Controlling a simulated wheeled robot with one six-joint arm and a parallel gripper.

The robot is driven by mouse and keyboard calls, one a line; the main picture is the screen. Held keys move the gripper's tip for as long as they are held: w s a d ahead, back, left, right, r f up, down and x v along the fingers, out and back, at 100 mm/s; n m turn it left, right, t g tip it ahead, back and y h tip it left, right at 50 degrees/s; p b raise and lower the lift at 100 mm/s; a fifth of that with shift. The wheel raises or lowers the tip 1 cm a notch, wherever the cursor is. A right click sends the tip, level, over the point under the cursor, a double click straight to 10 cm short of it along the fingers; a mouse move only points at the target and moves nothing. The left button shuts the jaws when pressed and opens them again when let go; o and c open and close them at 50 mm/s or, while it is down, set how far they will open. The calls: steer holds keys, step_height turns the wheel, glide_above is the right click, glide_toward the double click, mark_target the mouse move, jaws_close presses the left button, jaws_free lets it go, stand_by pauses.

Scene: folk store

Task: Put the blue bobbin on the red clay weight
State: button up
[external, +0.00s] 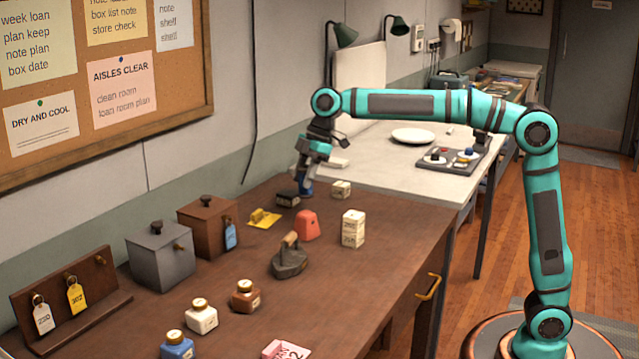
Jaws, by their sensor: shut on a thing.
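The red clay weight (306,226) stands on the brown table, in front of and slightly right of a yellow object. My gripper (307,172) is shut on the blue bobbin (306,188), over the far part of the table. The bobbin is small here and partly hidden by the fingers; I cannot tell whether its bottom touches the table. It is behind the red clay weight, apart from it. The weight's top is bare.
A dark block (288,198) and a small cream block (341,189) are close on either side of the bobbin. A cream lettered block (353,228) and a flat iron (290,258) stand near the weight. The table's right side is clear.

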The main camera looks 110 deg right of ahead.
mark_target(303, 195)
steer(key=shift+f, duration=2.55)
steer(key=shift+f, duration=0.15)
steer(key=o, duration=1)
steer(key=shift+c, duration=0.2)
steer(key=v, duration=1.2)
